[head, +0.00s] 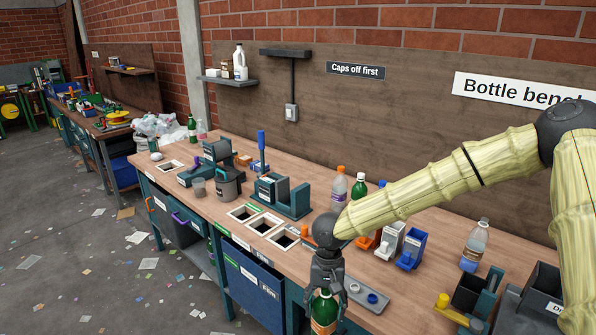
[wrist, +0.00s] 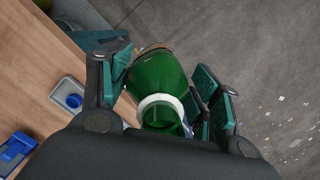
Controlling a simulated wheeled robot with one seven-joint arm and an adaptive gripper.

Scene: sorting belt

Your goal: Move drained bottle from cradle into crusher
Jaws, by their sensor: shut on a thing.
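My gripper (head: 326,287) is shut on a green bottle (head: 323,312) with an orange-brown label, at the bench's front edge. In the wrist view the green bottle (wrist: 160,85) sits between the finger pads, its white-ringed, capless-looking neck towards the camera. Floor shows behind it. A teal device with an upright blue lever (head: 262,150) and a block-sided bed (head: 293,200) stands mid-bench; it may be the crusher.
White-framed openings (head: 264,224) line the bench front. Clear bottles (head: 474,246), another green bottle (head: 357,195) and small orange, white and blue holders (head: 411,249) stand behind.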

